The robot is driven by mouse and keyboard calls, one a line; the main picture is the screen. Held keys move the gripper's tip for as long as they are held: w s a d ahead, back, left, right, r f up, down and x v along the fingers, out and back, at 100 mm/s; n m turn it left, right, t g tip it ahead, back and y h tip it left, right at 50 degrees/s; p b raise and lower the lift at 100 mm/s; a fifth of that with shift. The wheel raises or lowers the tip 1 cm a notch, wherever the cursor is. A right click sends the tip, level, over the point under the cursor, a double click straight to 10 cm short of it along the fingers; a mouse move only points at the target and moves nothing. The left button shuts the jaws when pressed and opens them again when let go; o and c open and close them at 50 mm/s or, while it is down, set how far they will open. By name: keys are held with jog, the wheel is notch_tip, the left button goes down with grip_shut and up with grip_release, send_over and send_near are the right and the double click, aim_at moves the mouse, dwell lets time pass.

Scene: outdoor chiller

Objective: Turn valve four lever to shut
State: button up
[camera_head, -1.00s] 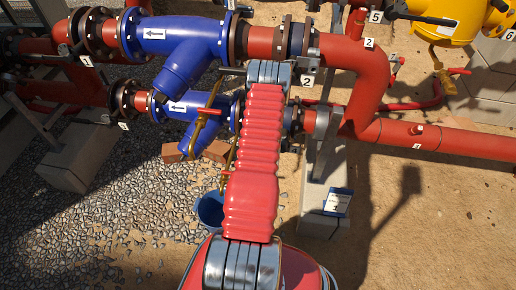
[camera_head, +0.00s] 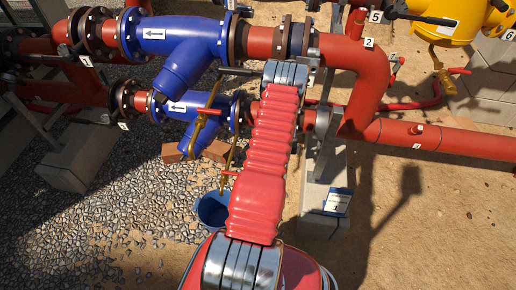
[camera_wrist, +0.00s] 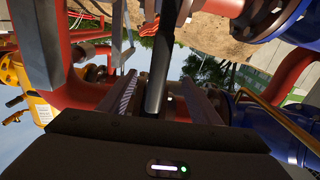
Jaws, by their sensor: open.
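In the wrist view my gripper (camera_wrist: 159,77) is open, with its two fingers spread apart. A black lever (camera_wrist: 158,75) runs lengthwise between the fingers, with a gap visible on each side. In the head view my arm covers my gripper. A dark lever (camera_head: 238,71) sticks out to the left of the arm's far end, above the lower pipe. I cannot tell whether it is the same lever. No number four can be clearly read, so which lever is valve four's is not certain.
Red pipes (camera_head: 450,138) and blue strainers (camera_head: 180,35) surround my arm's far end. A brass valve with a red handle (camera_head: 208,111) is close on the left. A blue bucket (camera_head: 212,208) stands on the ground. A yellow body (camera_head: 450,20) is at the upper right. Sand at lower right is clear.

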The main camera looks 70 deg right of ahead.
jog(key=shift+o, duration=0.3)
jog(key=shift+a, duration=0.1)
jog(key=s+a, duration=0.1)
jog(key=a, duration=0.5)
jog(key=shift+a, duration=0.35)
jog(key=a, duration=0.2)
jog(key=s+a, duration=0.1)
jog(key=a, duration=0.2)
jog(key=shift+s+a, duration=0.1)
dwell(0.5)
